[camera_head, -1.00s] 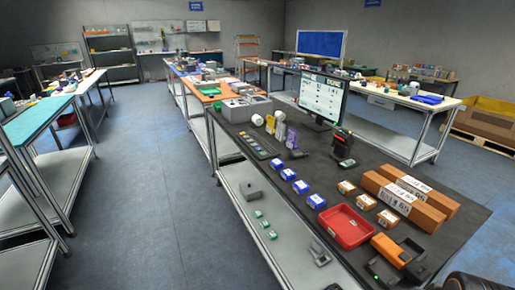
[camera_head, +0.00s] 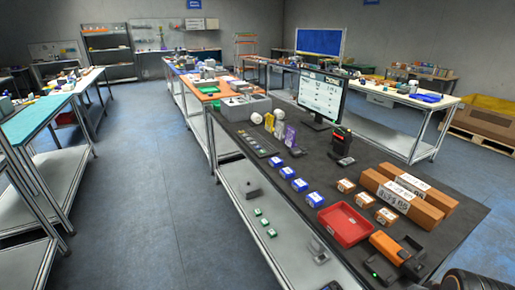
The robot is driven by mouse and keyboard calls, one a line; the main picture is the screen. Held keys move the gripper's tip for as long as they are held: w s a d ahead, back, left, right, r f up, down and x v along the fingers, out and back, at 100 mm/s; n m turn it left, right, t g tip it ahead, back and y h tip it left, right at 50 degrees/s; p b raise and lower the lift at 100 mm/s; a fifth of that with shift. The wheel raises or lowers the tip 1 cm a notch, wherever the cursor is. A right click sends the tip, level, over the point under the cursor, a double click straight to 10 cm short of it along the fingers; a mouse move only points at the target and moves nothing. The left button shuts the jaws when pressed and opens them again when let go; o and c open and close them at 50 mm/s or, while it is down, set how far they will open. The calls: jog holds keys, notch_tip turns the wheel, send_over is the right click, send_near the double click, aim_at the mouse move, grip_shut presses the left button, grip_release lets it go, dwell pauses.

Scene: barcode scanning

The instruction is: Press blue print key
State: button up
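A dark keypad strip (camera_head: 256,142) with a row of small coloured keys lies along the left edge of the dark-topped table. Its keys are too small for me to make out a blue print key for certain. A lit monitor (camera_head: 320,97) stands behind it to the right. My gripper is not in view. A dark rounded part cut off at the lower right corner may be part of my arm.
On the table are several blue-and-white boxes (camera_head: 300,185), a red tray (camera_head: 344,226), small orange-brown boxes (camera_head: 345,186), long cardboard boxes (camera_head: 398,197), an orange device (camera_head: 390,247) and a handheld scanner (camera_head: 341,145). Open floor (camera_head: 160,200) lies left of the table.

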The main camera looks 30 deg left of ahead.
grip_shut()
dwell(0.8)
